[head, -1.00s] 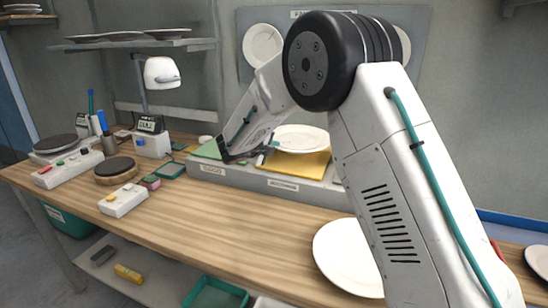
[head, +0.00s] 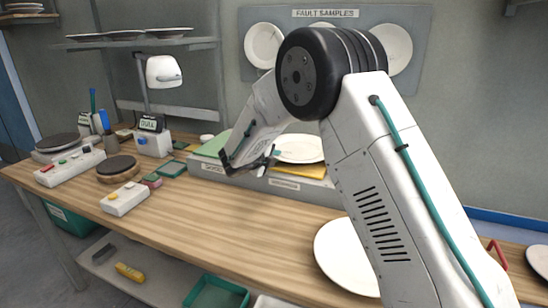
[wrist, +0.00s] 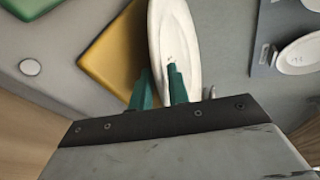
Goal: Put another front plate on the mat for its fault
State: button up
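A white plate (head: 298,149) rests on or just above the yellow mat (head: 312,172) on the long grey ledge. The wrist view shows that plate (wrist: 172,35) tilted in the picture, with small dark marks, beside the yellow mat (wrist: 110,52). My gripper (head: 270,156) is at the plate's left edge. Its teal fingers (wrist: 161,88) stand apart with the near rim between or just beyond them; exact contact is unclear. A second white plate (head: 342,257) lies on the front of the bench, partly behind my arm. Another plate (head: 539,260) is at the right edge.
A green mat (head: 213,146) lies left on the ledge, labelled in front. Sample plates (head: 264,45) hang on the wall panel. A lamp (head: 163,72), boxes and a round wooden stand (head: 118,170) occupy the left. The bench's middle front is clear.

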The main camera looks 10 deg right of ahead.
jog(key=shift+r, duration=0.1)
jog(key=v, duration=1.2)
jog(key=s+d+r+m+g+y, duration=0.1)
jog(key=s+d+r+m+g, duration=0.35)
jog(key=s+d+m, duration=0.55)
jog(key=s+d+r+m+g+y, duration=0.25)
jog(key=s+d+r+m, duration=0.35)
jog(key=s+m, duration=0.75)
jog(key=s+a+f+m+g+y, duration=0.1)
jog(key=s+m+y, duration=0.6)
jog(key=s+m, duration=1.2)
jog(key=s+a+f, duration=0.1)
jog(key=s+f, duration=0.1)
jog(key=s, duration=0.2)
jog(key=shift+s+a+f, duration=0.15)
jog(key=shift+s+f, duration=0.05)
